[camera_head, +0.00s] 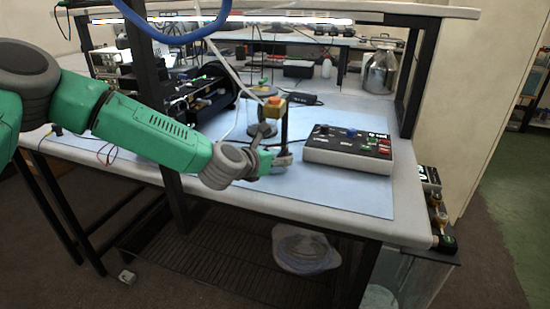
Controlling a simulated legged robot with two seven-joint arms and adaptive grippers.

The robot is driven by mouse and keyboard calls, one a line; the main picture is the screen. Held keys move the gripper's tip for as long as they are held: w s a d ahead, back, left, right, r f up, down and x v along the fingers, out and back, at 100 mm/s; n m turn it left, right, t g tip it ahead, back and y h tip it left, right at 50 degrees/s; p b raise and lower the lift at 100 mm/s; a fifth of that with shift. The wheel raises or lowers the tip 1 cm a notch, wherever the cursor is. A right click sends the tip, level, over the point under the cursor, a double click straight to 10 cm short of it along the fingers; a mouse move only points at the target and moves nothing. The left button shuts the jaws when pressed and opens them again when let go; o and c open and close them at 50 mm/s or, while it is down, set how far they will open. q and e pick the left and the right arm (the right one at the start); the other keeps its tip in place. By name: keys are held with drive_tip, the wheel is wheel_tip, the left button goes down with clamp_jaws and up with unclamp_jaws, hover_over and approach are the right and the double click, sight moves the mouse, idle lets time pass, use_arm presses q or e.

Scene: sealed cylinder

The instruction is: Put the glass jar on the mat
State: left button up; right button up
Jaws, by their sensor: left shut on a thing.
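The pale blue mat (345,193) covers much of the bench top. My left gripper (272,153) reaches in from the left, low over the mat's front middle. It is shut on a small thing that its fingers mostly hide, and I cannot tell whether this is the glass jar. A dark upright with an orange-yellow top (275,101) shows at the fingers; I cannot tell if it is held. A shiny, rounded jar-like vessel (380,72) stands at the back right, off the mat; I cannot tell if it is glass. My right gripper is not in view.
A white control box (347,149) with knobs sits right of my left gripper. Black cylindrical equipment (208,102) stands behind my arm. A dark frame post (165,150) rises at the bench front. Bare mat lies in front of the control box.

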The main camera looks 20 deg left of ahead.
use_arm(q)
drive_tip(key=shift+d, duration=0.1)
drive_tip(key=o, duration=1.4)
drive_tip(key=shift+d, duration=0.1)
drive_tip(key=v, duration=1.2)
drive_tip(key=shift+a, duration=0.2)
